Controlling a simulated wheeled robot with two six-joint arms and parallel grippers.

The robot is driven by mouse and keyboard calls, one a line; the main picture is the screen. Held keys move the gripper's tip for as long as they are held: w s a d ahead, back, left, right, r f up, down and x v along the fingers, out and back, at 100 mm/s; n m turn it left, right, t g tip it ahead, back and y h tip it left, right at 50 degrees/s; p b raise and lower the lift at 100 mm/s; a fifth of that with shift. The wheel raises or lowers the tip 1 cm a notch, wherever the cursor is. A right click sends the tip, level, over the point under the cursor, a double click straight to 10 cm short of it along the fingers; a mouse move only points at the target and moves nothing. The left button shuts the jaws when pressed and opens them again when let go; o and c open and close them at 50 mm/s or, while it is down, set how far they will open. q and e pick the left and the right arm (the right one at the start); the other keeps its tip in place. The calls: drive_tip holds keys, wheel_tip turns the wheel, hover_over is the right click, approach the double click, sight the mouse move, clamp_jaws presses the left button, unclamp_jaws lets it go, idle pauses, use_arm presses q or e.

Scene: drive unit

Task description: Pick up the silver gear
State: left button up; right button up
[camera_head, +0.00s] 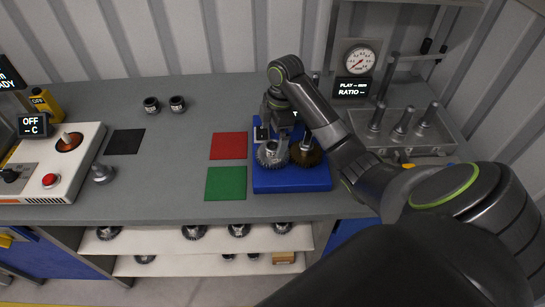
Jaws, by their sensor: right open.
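The silver gear (270,154) sits on the blue base (290,183), at the left of a bronze-brown gear (308,154). My right arm comes in from the lower right, and my right gripper (277,122) is above the blue base, just over the silver gear. It is open and points down; its fingers are partly hidden by the arm and small in the picture. I cannot tell whether the fingertips touch the gear. My left gripper is not in view.
A red square (229,146) and a green square (226,183) lie left of the base, and a black square (125,142) farther left. A grey tray (446,125) with upright shafts stands right. Gears lie on the shelf (160,244) below. The left-middle tabletop is mostly clear.

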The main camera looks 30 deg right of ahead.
sight(273, 146)
drive_tip(key=shift+s+f+b, duration=0.1)
drive_tip(key=shift+f+b, duration=0.35)
drive_tip(key=shift+f, duration=0.1)
drive_tip(key=f, duration=0.4)
drive_tip(key=shift+s+a, duration=0.1)
drive_tip(key=shift+a, duration=0.2)
drive_tip(key=c, duration=0.8)
drive_tip(key=shift+o, duration=0.2)
drive_tip(key=shift+r, duration=0.15)
